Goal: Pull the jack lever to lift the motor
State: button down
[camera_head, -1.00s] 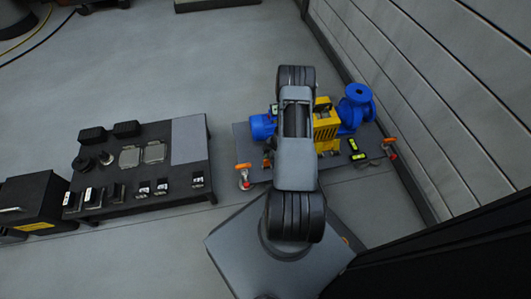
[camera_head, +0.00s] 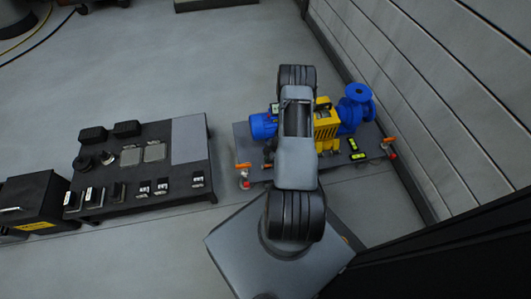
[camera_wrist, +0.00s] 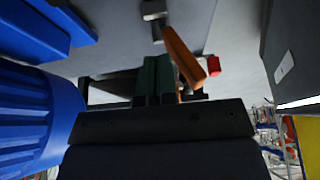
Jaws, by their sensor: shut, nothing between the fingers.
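The blue motor (camera_head: 263,126) lies on a grey skid plate beside a yellow coupling guard (camera_head: 326,124). Its ribbed blue body (camera_wrist: 38,118) fills the left of the wrist view. An orange jack lever (camera_head: 243,166) with a red part below it stands at the skid's near left corner. In the wrist view an orange lever (camera_wrist: 184,56) slants just right of my gripper (camera_wrist: 157,62), close to the fingertips. My gripper's dark fingers are together with nothing between them. Whether they touch the lever I cannot tell. In the head view my arm hides part of the skid.
A second orange lever (camera_head: 389,141) stands at the skid's right end, near the panelled wall (camera_head: 440,100). A blue pump (camera_head: 356,105) and a yellow-green level (camera_head: 357,155) are on the skid. A low black tool table (camera_head: 180,142) stands left, with clear floor behind it.

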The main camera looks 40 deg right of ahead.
jog(key=shift+w, duration=0.2)
jog(key=shift+w+d+r+p, duration=0.15)
jog(key=shift+w+d+p, duration=0.1)
jog(key=shift+w+p, duration=0.15)
notch_tip(320, 180, up, 7)
jog(key=p, duration=0.6)
jog(key=shift+p, duration=0.3)
